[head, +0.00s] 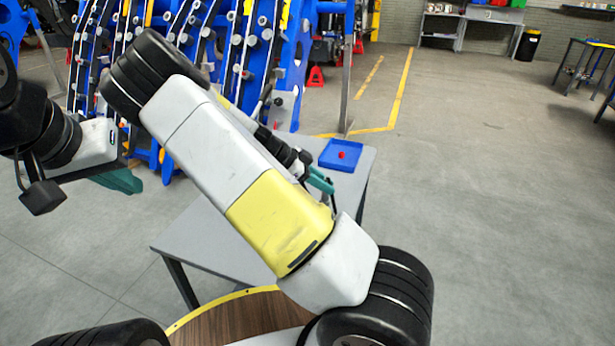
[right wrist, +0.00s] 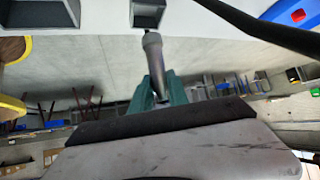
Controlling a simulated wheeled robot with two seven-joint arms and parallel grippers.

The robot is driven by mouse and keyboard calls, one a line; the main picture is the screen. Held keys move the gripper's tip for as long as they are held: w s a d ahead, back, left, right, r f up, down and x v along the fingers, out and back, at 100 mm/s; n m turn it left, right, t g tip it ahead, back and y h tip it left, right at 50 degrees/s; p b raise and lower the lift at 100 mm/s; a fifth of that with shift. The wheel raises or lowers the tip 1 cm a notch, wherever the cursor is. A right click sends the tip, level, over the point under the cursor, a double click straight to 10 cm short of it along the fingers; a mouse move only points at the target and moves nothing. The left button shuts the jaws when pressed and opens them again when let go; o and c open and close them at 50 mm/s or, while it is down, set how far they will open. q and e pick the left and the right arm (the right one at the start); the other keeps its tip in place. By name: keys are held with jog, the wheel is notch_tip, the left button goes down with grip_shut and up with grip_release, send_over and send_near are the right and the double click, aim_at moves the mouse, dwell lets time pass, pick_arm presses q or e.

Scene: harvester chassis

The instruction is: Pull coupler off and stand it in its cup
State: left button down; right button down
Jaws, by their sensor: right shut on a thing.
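My right gripper (head: 320,182) is over the table's right part in the head view, partly behind my right arm. In the right wrist view its teal fingers (right wrist: 158,92) are shut on a grey cylindrical coupler (right wrist: 153,52). The coupler's wider collar points away from the jaws, toward a light block with a dark square opening (right wrist: 148,14). I cannot tell whether the coupler touches that block. I cannot make out the cup for certain. My left gripper (head: 122,180) is at the far left in the head view, away from the coupler; its jaw gap does not show.
A grey table (head: 215,245) stands under my right arm. A blue tray (head: 330,163) with a small red piece (head: 343,155) sits at its back right corner. A large blue frame with hoses (head: 290,60) stands behind.

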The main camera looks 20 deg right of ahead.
jog(key=shift+d, duration=0.3)
jog(key=shift+s+f, duration=0.1)
jog(key=shift+f, duration=3.15)
jog(key=shift+f, duration=0.55)
jog(key=c, duration=1.2)
grip_release()
